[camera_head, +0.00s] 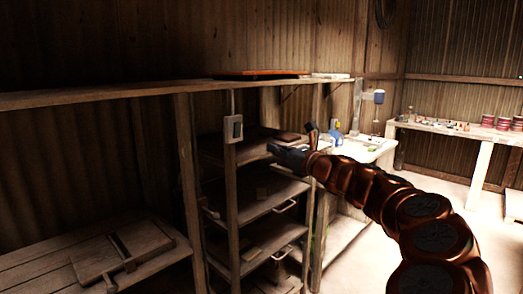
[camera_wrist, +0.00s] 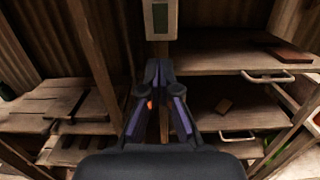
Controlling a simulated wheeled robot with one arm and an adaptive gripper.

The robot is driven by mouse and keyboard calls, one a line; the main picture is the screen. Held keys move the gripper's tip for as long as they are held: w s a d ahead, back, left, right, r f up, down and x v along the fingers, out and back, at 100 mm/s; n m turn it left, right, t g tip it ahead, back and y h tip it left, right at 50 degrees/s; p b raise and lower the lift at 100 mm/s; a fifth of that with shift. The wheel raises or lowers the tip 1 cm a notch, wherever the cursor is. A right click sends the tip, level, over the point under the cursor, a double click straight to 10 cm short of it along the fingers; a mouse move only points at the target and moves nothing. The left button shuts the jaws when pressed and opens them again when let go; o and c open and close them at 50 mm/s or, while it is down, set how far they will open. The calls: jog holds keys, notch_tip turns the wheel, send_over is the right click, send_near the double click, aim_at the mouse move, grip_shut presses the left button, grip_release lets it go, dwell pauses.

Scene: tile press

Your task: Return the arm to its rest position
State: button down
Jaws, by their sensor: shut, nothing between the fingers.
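My arm (camera_head: 380,190) reaches from the lower right of the head view toward the wooden shelf unit. My gripper (camera_head: 276,151) is at its end, in front of the upper shelves. In the wrist view my gripper (camera_wrist: 157,68) points at a wooden post below a grey switch box (camera_wrist: 160,18). Its fingers are together with nothing between them. It appears apart from the post, though the exact gap cannot be told. The switch box also shows in the head view (camera_head: 234,128), left of my gripper.
Shelves (camera_head: 262,206) with pull handles stand below and beside my gripper. A wooden press (camera_head: 122,250) sits on the left bench. Open floor (camera_head: 360,270) lies at right.

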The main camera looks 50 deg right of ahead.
jog(key=w+a+n+g+y, duration=0.1)
jog(key=w+a+n+y, duration=0.2)
jog(key=a, duration=0.4)
jog(key=w+a+n+g+y, duration=0.1)
jog(key=w+a+n+y, duration=0.2)
jog(key=a, duration=0.4)
jog(key=a+f+n+g+y+p, duration=0.1)
jog(key=a+f+n+g, duration=0.3)
jog(key=a, duration=0.6)
jog(key=s+a+f+n+g+y, duration=0.1)
jog(key=a+n+g+y, duration=0.1)
jog(key=a+n, duration=0.55)
jog(key=a+f+n+g+y+p, duration=0.1)
jog(key=a+f+n+g, duration=0.15)
jog(key=a, duration=0.85)
jog(key=s+a+f+n+g+h, duration=0.1)
jog(key=s+a+f+n+g, duration=0.2)
jog(key=s+a+f+n, duration=0.3)
jog(key=s+a+f+n+g+h, duration=0.25)
jog(key=s+a+f+n, duration=0.2)
jog(key=s, duration=0.35)
jog(key=s+d+f+n+g+h, duration=0.2)
jog(key=s+d+f+n, duration=0.1)
jog(key=s, duration=0.4)
jog(key=s+d+f+n+g+h+p, duration=0.1)
jog(key=s+d+f+n+g+h, duration=0.1)
jog(key=s, duration=0.5)
jog(key=shift+s+d+f+n+g, duration=0.15)
jog(key=shift+d+f+n+g, duration=0.15)
jog(key=shift+d+f+n, duration=0.55)
